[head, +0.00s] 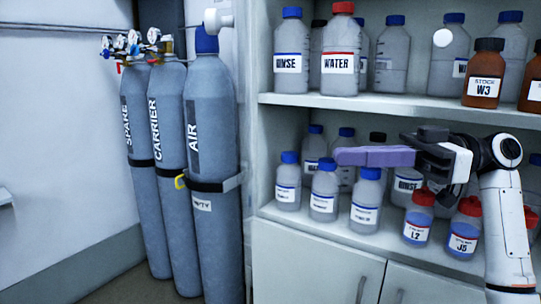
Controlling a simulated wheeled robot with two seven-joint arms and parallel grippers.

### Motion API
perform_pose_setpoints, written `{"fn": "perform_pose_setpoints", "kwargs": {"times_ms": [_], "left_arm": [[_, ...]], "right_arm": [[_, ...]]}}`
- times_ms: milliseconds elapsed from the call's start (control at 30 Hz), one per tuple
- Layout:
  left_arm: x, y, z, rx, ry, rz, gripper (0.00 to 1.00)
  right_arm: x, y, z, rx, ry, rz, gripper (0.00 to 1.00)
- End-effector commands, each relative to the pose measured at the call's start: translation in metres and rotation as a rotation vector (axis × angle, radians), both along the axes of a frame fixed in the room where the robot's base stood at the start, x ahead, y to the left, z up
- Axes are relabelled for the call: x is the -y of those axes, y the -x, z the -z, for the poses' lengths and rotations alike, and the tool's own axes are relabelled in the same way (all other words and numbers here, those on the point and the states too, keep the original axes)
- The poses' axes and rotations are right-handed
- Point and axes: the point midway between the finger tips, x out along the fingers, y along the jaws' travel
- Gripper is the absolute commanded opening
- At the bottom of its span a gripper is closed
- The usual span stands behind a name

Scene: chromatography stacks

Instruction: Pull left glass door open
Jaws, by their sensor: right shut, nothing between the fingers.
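I cannot clearly make out a left glass door; the shelves of the white cabinet (400,103) show with no distinct pane in front. A white knob-like piece (213,20) sticks out to the left at the cabinet's upper left edge, in front of the blue-capped cylinder's top. A round white knob (442,37) faces me at the upper right, in front of the bottles. My right gripper (342,156) has purple fingers pressed together, pointing left, in front of the lower shelf. It holds nothing. My left gripper is not in view.
Several labelled bottles stand on both shelves, among them a red-capped WATER bottle (341,58) and a brown W3 bottle (485,75). Grey gas cylinders (210,140) stand strapped at the left. Closed lower cupboard doors (310,265) have metal handles. The floor at far left shows little.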

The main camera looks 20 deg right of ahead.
Motion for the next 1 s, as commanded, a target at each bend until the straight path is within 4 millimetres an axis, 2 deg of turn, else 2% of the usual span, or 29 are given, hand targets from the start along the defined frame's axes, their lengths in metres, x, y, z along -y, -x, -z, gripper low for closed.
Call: {"fn": "perform_pose_setpoints", "kwargs": {"times_ms": [33, 100, 267, 500, 700, 833, 1000], "left_arm": [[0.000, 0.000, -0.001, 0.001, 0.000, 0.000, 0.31], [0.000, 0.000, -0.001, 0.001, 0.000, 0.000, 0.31], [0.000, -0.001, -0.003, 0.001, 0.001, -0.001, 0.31], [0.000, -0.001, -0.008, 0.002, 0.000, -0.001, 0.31], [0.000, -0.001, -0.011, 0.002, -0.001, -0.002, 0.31], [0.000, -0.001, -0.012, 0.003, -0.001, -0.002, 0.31], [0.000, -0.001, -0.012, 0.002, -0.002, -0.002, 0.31]], "right_arm": [[0.001, 0.005, -0.008, 0.023, -0.002, -0.015, 0.00], [-0.001, 0.008, -0.013, 0.036, -0.002, -0.028, 0.00], [-0.023, 0.003, -0.013, 0.037, -0.003, -0.033, 0.00], [-0.073, -0.013, -0.014, 0.036, -0.004, -0.032, 0.00], [-0.108, -0.025, -0.013, 0.034, -0.005, -0.031, 0.00], [-0.122, -0.030, -0.013, 0.033, -0.004, -0.029, 0.00], [-0.130, -0.033, -0.012, 0.033, -0.004, -0.027, 0.00]]}}
